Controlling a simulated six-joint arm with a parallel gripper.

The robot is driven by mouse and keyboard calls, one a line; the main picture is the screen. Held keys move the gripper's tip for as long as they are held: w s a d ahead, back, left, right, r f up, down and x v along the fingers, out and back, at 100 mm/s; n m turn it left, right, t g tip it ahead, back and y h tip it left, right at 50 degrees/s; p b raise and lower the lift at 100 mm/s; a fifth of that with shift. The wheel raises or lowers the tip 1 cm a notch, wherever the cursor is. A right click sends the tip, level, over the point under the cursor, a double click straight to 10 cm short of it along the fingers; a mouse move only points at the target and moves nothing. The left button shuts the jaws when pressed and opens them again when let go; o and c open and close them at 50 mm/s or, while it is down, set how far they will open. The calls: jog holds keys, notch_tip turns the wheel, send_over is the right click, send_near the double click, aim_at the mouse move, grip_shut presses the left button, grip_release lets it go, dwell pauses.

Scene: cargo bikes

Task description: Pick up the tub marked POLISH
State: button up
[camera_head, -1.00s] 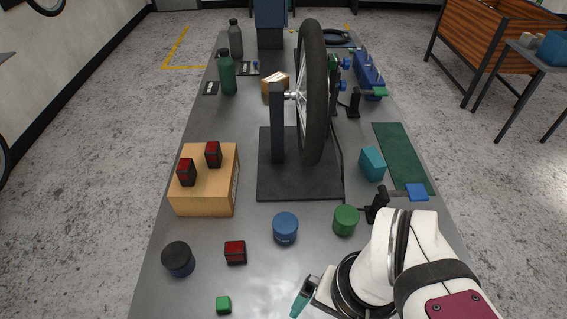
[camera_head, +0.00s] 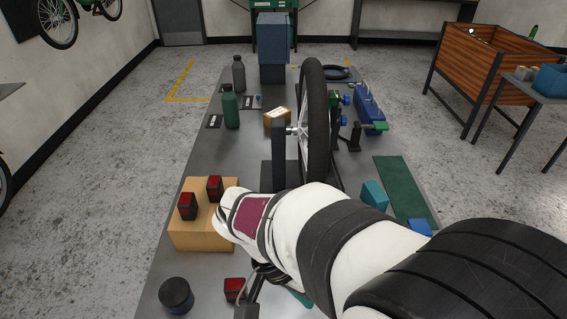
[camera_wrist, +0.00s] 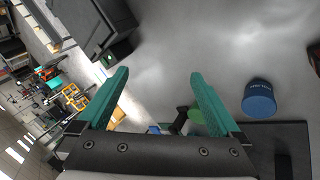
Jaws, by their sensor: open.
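My gripper (camera_wrist: 160,80) is open, with its two teal fingers apart and only bare grey bench between their tips in the wrist view. A blue tub (camera_wrist: 258,99) stands right of the fingers there, with small lettering that I cannot read. A green tub (camera_wrist: 196,117) is partly hidden behind the right finger. A dark tub with a black lid (camera_head: 176,294) stands at the front left. I cannot tell which tub is marked POLISH.
A cardboard box (camera_head: 203,232) holds two red-and-black lights (camera_head: 187,206) on top. A red-and-black block (camera_head: 234,288) sits beside my arm. A wheel in a stand (camera_head: 314,125) rises behind my arm. A teal block (camera_head: 374,194) and green mat (camera_head: 400,185) lie right.

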jog(key=w+a+f+t+h, duration=0.1)
jog(key=w+a+f+t, duration=0.2)
jog(key=a, duration=0.2)
jog(key=w+a+f+t+h, duration=0.2)
jog(key=w+a+f+t, duration=0.1)
jog(key=a, duration=0.3)
jog(key=w+a+f+t+h, duration=0.1)
jog(key=w+a+f+t, duration=0.2)
jog(key=a+f+t, duration=0.1)
jog(key=shift+w+a+f+m+h, duration=0.1)
jog(key=shift+a+f+m+h, duration=0.25)
jog(key=shift+a+f, duration=0.3)
jog(key=x, duration=1.5)
jog(key=shift+w+r, duration=0.2)
jog(key=shift+r, duration=0.05)
jog(key=shift+w+d+f, duration=0.1)
jog(key=shift+w+d, duration=0.05)
jog(key=c, duration=1.4)
